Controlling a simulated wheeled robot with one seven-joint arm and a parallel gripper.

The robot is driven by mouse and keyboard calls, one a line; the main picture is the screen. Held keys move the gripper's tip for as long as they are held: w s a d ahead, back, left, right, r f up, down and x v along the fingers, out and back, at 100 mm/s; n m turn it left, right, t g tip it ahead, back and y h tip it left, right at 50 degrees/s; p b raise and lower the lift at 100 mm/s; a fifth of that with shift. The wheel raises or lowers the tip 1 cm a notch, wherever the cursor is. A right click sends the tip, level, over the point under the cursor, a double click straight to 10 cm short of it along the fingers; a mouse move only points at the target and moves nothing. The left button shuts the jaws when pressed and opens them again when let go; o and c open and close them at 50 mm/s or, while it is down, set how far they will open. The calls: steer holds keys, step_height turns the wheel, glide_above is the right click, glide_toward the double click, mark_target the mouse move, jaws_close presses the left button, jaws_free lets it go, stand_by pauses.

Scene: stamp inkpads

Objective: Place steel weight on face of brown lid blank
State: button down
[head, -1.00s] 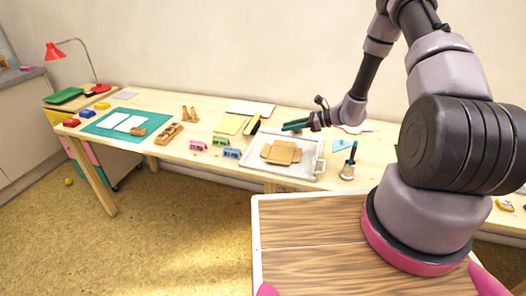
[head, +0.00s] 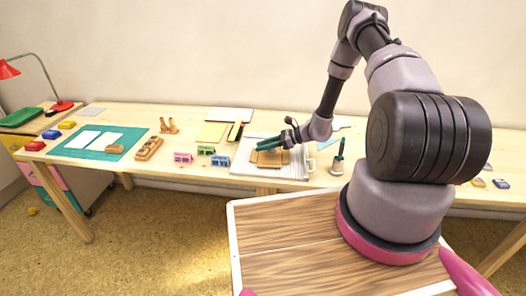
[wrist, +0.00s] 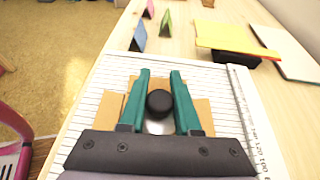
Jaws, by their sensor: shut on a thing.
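My gripper (head: 264,145) reaches in from the right over the tray area in the head view. In the wrist view its two green fingers (wrist: 160,75) are closed on the steel weight (wrist: 159,126), with the weight's black round knob between them. The brown lid blank (head: 268,161) lies on the pale lined tray (head: 241,163) below the gripper. In the wrist view it shows as tan card (wrist: 107,108) on both sides of the fingers. The fingers and the weight hide the middle of the blank. I cannot tell whether the weight touches it.
Yellow card (head: 210,133) lies behind. A green cutting mat (head: 72,150) lies further left.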

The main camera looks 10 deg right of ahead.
steer(key=shift+f, duration=1.15)
steer(key=shift+f, duration=0.15)
steer(key=c, duration=0.6)
jaws_free()
